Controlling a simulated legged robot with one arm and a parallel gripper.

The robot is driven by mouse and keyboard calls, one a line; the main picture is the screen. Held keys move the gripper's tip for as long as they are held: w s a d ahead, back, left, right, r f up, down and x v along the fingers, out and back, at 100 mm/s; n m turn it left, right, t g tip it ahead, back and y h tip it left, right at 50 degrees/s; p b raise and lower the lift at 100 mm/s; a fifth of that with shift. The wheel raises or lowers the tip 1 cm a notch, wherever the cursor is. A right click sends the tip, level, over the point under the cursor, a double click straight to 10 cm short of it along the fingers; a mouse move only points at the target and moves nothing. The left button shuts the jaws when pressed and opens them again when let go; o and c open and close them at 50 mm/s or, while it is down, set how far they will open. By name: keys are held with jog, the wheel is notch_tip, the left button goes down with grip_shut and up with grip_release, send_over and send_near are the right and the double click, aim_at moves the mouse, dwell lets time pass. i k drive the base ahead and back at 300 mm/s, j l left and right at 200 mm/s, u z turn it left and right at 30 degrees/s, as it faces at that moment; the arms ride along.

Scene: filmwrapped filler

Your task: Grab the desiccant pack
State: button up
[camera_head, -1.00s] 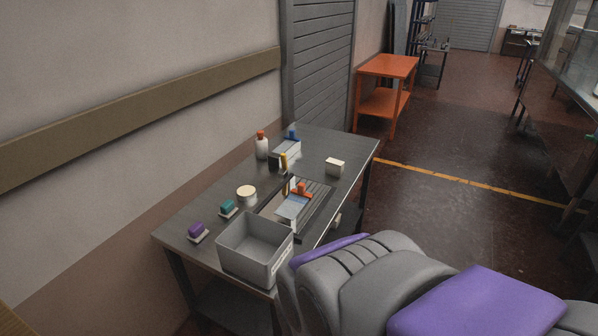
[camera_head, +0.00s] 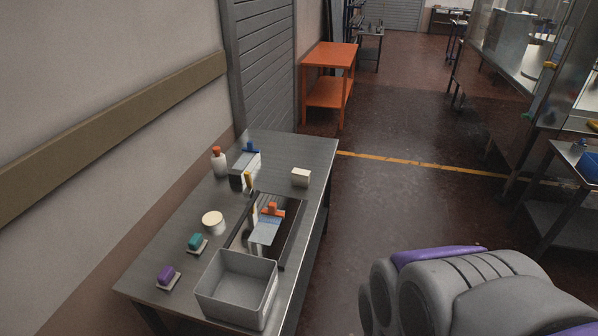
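No item on the metal table (camera_head: 300,150) can be clearly identified as the desiccant pack. A small cream block (camera_head: 301,177) lies alone near the table's right edge and could be it, but I cannot tell. A dark tray (camera_head: 291,226) in the middle holds a clear, film-like piece with an orange clip (camera_head: 272,209). Thick grey and purple links of my arm fill the lower right, off the table. My gripper is not in view.
An open grey bin (camera_head: 237,289) stands at the table's front. A purple sponge-like block (camera_head: 167,274), a teal one (camera_head: 195,242), a round cream tub (camera_head: 213,222) and an orange-capped bottle (camera_head: 219,162) line the wall side. An orange table (camera_head: 329,58) stands behind.

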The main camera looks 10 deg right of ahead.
aim_at(301, 178)
jog(key=i+l+z, duration=0.1)
jog(key=i+z, duration=0.45)
jog(key=i+l+u, duration=0.15)
jog(key=i+u, duration=0.15)
jog(key=i, duration=0.2)
jog(key=i+l+u, duration=0.3)
jog(key=i, duration=0.2)
